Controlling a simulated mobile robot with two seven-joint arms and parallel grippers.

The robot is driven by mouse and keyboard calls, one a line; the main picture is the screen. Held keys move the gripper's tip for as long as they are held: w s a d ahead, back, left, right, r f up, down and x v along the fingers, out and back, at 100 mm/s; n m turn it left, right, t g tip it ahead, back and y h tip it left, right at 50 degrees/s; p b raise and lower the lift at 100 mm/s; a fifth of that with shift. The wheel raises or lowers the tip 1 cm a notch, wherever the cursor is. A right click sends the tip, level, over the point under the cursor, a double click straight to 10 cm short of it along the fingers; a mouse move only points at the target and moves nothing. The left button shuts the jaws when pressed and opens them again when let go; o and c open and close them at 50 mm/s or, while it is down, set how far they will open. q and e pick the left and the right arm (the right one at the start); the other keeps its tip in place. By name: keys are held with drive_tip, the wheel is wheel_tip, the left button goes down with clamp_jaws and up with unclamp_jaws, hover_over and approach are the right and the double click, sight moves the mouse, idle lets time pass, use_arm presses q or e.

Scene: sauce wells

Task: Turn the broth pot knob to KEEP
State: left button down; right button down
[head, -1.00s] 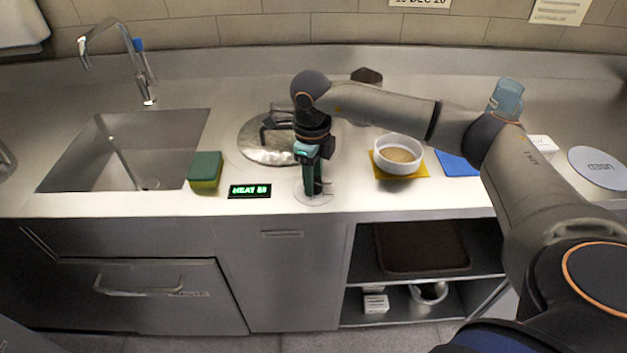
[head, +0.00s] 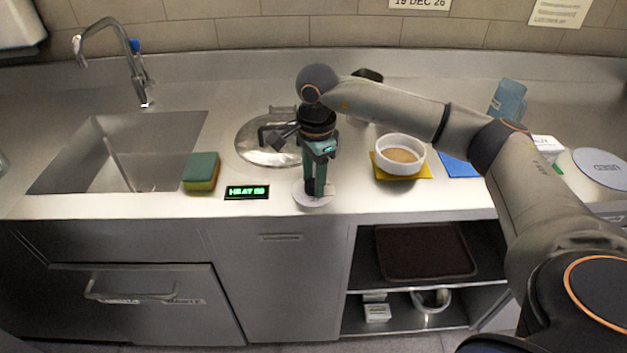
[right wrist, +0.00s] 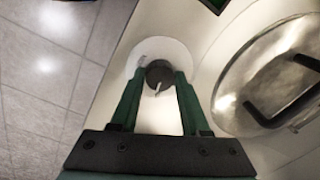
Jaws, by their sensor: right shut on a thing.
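The knob (right wrist: 158,74) is dark and round with a pale pointer line, on a pale round dial plate (head: 309,197) at the counter's front edge. My right gripper (head: 313,190) points down over it; in the right wrist view its green fingers (right wrist: 157,82) are shut on the knob from both sides. The green-lit display (head: 247,192) left of the dial reads HEAT with digits too blurred to be sure of. The broth pot's round metal lid (head: 262,142) with a dark handle lies behind, partly hidden by my gripper. My left gripper is not in view.
A green and yellow sponge (head: 201,172) sits between the sink (head: 85,165) and the display. A white bowl (head: 400,152) stands on a yellow mat right of my gripper. A blue mat (head: 460,166) and a blue clear jug (head: 507,100) are farther right.

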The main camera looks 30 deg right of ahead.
drive_tip(key=shift+n, duration=0.7)
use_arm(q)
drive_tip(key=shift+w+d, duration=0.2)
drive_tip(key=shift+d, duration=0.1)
use_arm(e)
drive_tip(key=shift+n, duration=0.6)
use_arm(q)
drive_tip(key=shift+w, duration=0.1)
use_arm(e)
drive_tip(key=shift+c, duration=1.9)
unclamp_jaws()
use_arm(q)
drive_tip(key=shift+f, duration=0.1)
use_arm(e)
wheel_tip(320, 180, up, 13)
drive_tip(key=shift+s+f, duration=0.2)
drive_tip(key=shift+s, duration=0.15)
